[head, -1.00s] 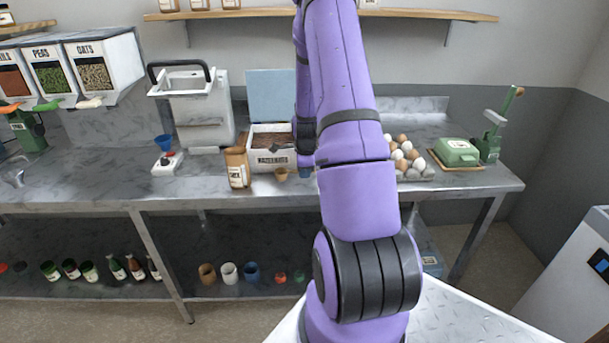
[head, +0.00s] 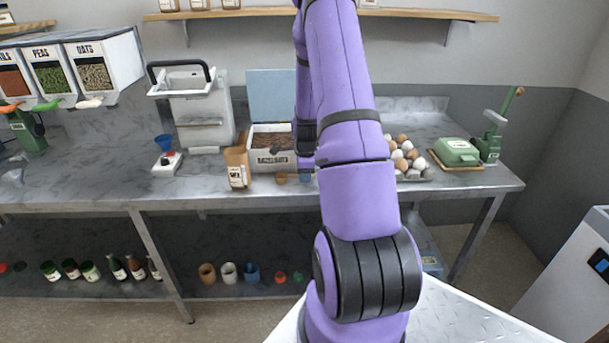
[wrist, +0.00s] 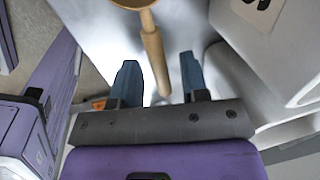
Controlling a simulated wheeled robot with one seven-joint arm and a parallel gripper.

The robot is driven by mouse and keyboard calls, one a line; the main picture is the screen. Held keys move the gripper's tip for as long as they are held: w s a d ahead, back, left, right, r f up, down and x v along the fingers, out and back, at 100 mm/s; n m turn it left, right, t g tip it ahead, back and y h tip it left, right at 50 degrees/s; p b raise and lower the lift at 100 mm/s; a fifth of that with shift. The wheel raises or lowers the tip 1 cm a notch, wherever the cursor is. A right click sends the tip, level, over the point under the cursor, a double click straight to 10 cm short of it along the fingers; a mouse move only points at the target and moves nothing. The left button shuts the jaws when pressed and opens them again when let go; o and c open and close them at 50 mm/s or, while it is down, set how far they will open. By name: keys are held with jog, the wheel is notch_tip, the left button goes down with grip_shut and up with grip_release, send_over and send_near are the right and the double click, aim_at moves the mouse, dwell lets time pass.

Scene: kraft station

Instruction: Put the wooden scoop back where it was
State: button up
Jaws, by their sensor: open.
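The wooden scoop (wrist: 152,48) shows in the wrist view with its handle between the two spread fingers of my gripper (wrist: 158,64). Its bowl is at the top edge, partly cut off. There are gaps on both sides of the handle, so the fingers are open around it. In the head view the scoop's bowl (head: 282,178) is at the counter's front, before the white hazelnuts box (head: 262,161). My gripper (head: 305,176) is just right of it, mostly hidden by my arm. The handle is hard to make out there.
A brown paper bag (head: 237,168) stands left of the scoop, close to the hazelnuts box. The box's pale blue lid (head: 270,95) is up. An egg tray (head: 415,174) lies to the right.

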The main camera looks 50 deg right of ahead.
notch_tip(320, 180, up, 11)
jog(key=s+a, duration=0.1)
jog(key=a, duration=0.1)
jog(key=s+a+r+n+t, duration=0.2)
jog(key=a+r+n, duration=1.2)
jog(key=a+r, duration=0.6)
jog(key=s+a+r+n, duration=0.3)
jog(key=s+a+n, duration=0.4)
jog(key=s+a+r+n+t+y, duration=0.1)
jog(key=s+a+r+n, duration=0.2)
jog(key=s+a+n, duration=0.3)
jog(key=shift+s+a+r+n+t+y, duration=0.2)
jog(key=shift+s+a+n+t+y, duration=0.15)
jog(key=shift+s+a, duration=0.9)
